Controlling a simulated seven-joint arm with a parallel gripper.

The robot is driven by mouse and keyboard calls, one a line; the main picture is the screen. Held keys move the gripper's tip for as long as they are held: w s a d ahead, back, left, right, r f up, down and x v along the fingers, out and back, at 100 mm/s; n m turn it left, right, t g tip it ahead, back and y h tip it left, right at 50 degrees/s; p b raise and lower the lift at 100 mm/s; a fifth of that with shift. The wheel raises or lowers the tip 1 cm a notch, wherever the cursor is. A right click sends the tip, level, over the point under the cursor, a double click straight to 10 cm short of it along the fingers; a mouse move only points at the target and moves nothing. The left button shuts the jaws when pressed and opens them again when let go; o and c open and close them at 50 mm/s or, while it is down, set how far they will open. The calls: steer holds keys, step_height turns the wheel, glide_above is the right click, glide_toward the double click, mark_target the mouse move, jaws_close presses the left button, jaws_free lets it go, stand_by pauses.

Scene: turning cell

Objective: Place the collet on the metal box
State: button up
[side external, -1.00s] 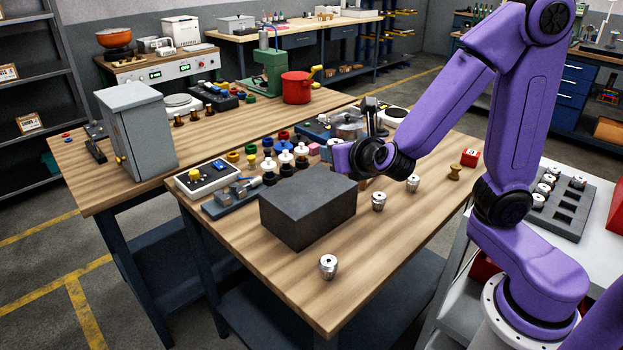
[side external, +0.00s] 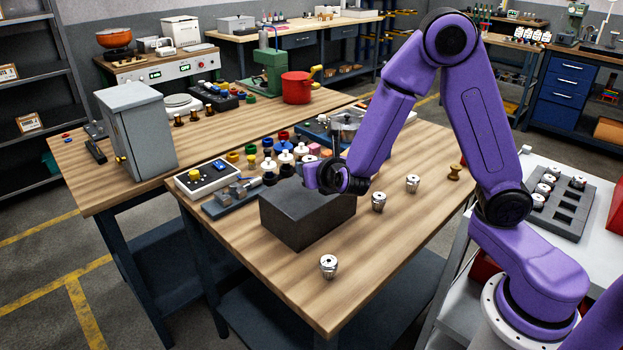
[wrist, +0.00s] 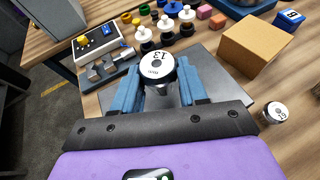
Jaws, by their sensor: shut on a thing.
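The metal box (side external: 300,215) is a dark grey block near the front of the wooden bench. My gripper is over its back part in the side view, its fingers hidden by my wrist. In the wrist view my gripper (wrist: 163,88) has its blue fingers shut on a silver collet (wrist: 157,66) with a black rim and the number 13 on its top. The collet is upright, with the grey top of the metal box (wrist: 213,72) behind and below it. Whether its base touches the box is hidden.
Other collets (side external: 328,266) (side external: 379,201) (side external: 413,183) stand on the bench in front of and right of the box. A button panel (side external: 208,177) and a small vise (side external: 232,195) lie at its left. A cardboard box (wrist: 257,47) stands close by.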

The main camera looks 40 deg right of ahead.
steer(key=shift+w+f, duration=0.15)
steer(key=shift+f, duration=1.45)
steer(key=shift+f, duration=0.15)
steer(key=o, duration=1.1)
steer(key=shift+o, duration=0.2)
